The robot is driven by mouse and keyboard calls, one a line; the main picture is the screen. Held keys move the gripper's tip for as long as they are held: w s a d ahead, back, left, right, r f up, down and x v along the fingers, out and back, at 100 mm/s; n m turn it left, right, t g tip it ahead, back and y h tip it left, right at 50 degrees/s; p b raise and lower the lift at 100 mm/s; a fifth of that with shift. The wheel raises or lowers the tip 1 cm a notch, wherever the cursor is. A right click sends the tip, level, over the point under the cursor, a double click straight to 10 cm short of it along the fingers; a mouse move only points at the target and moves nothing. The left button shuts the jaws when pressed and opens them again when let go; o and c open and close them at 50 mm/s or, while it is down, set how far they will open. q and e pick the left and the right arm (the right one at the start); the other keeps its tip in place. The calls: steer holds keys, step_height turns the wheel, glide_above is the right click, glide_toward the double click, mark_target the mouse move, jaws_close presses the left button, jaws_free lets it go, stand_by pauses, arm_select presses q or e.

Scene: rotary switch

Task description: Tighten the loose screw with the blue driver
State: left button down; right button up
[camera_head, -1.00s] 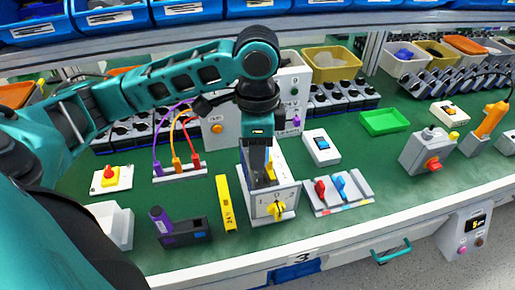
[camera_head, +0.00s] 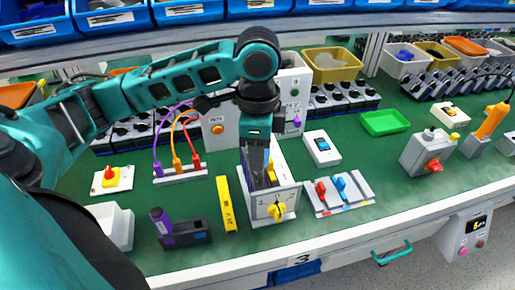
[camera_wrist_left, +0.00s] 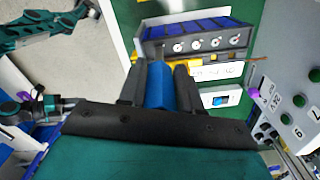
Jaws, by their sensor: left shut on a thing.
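My left gripper (camera_head: 259,172) points down at the grey-white box with a yellow rotary knob (camera_head: 277,210) near the table's front edge. Its fingers reach the box's top side and partly hide it. In the left wrist view the gripper (camera_wrist_left: 160,95) is shut on a blue piece, which looks like the handle of the blue driver (camera_wrist_left: 159,84). I cannot make out the loose screw in either view.
A yellow bar (camera_head: 226,204) and a dark holder with a purple-capped piece (camera_head: 185,232) are left of the box. A plate with red and blue levers (camera_head: 339,192) and a blue rocker switch (camera_head: 321,147) are right. A green tray (camera_head: 384,122) stands farther back.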

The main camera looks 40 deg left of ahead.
stand_by(0.3)
arm_select(q)
steer(key=m, duration=0.4)
steer(key=shift+w+f, duration=0.1)
steer(key=m, duration=0.4)
steer(key=shift+w, duration=0.15)
steer(key=shift+r, duration=3.05)
